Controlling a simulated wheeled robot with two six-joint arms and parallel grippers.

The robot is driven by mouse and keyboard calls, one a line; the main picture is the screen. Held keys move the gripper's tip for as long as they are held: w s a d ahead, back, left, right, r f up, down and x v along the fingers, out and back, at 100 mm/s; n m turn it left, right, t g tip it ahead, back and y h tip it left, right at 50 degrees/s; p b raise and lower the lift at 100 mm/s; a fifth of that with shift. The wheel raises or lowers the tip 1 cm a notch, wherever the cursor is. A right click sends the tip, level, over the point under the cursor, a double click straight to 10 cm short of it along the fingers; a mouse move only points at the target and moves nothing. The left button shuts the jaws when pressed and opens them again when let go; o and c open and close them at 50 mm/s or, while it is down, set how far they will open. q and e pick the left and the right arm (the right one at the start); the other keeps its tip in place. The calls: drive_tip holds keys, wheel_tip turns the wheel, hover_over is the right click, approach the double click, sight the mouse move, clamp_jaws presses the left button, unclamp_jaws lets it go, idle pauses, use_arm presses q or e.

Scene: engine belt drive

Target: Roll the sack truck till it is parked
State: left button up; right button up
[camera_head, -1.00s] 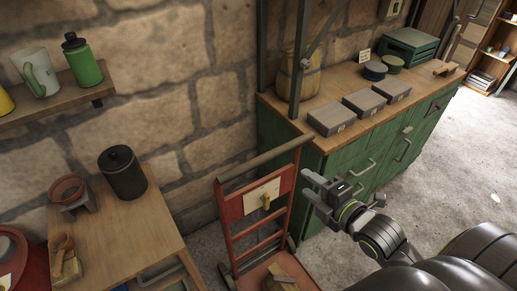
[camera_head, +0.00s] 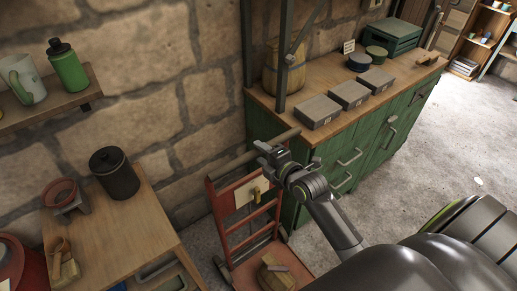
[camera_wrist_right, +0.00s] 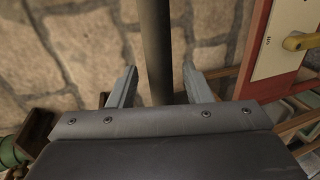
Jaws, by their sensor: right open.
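The sack truck (camera_head: 218,217) has a red frame, a pale panel with a yellow lever (camera_head: 255,196), and a grey-brown handle bar (camera_head: 228,166) across its top. It stands upright on the floor between the wooden table and the green cabinet. My right gripper (camera_head: 266,151) is open at the right part of the handle bar. In the right wrist view the bar (camera_wrist_right: 156,45) runs between the two spread fingers, with gaps on both sides. A wooden block (camera_head: 275,275) sits low on the truck's base. My left gripper is out of view.
A green cabinet (camera_head: 290,196) with grey boxes (camera_head: 348,94) on top stands right behind the truck. A wooden table (camera_head: 110,228) with a black canister (camera_head: 114,174) is on the left. A stone wall is behind; open concrete floor (camera_head: 440,150) lies right.

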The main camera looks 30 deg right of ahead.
drive_tip(key=shift+x, duration=1.1)
clamp_jaws()
